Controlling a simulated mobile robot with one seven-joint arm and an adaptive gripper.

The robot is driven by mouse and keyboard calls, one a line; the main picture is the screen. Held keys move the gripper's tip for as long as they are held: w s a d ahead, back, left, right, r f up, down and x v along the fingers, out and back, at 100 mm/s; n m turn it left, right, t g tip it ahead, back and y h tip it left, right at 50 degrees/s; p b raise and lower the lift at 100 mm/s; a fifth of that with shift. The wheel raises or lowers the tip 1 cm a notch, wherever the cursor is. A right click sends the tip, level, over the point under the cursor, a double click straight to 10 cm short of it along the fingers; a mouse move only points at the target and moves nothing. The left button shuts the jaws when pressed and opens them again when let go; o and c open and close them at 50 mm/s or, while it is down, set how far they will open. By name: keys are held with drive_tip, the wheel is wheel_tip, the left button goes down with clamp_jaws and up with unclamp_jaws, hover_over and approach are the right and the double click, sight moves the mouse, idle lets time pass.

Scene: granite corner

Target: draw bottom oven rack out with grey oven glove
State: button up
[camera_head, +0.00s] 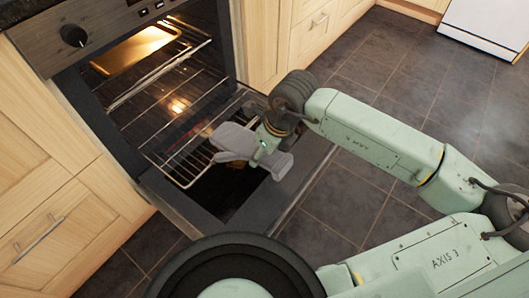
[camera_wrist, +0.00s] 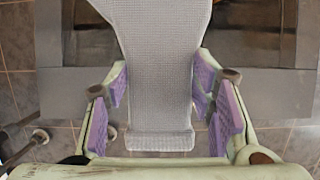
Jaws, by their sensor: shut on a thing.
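My gripper (camera_head: 266,152) is shut on the grey oven glove (camera_head: 234,137), above the lowered oven door. In the wrist view the gripper's purple pads (camera_wrist: 160,88) flank the ribbed grey glove (camera_wrist: 160,40), with its cuff end towards the wrist. The bottom oven rack (camera_head: 183,167) is a wire grid low in the open oven, its front part near the opening. The glove overlaps the rack's right front part in the head view and hides it. I cannot tell whether the glove touches the rack.
The oven door (camera_head: 301,183) hangs open and flat. A golden tray (camera_head: 135,50) sits on a higher rack inside the lit oven. Wooden cabinets (camera_head: 50,200) flank the oven. Dark tiled floor (camera_head: 345,205) lies clear to the right, with a white appliance (camera_head: 490,25) far back.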

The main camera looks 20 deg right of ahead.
drive_tip(key=shift+d, duration=0.1)
drive_tip(key=s+d+r+b, duration=0.2)
drive_tip(key=s+d+r, duration=0.1)
drive_tip(key=s+d, duration=0.4)
drive_tip(key=s, duration=0.2)
drive_tip(key=shift+s, duration=0.35)
idle(0.6)
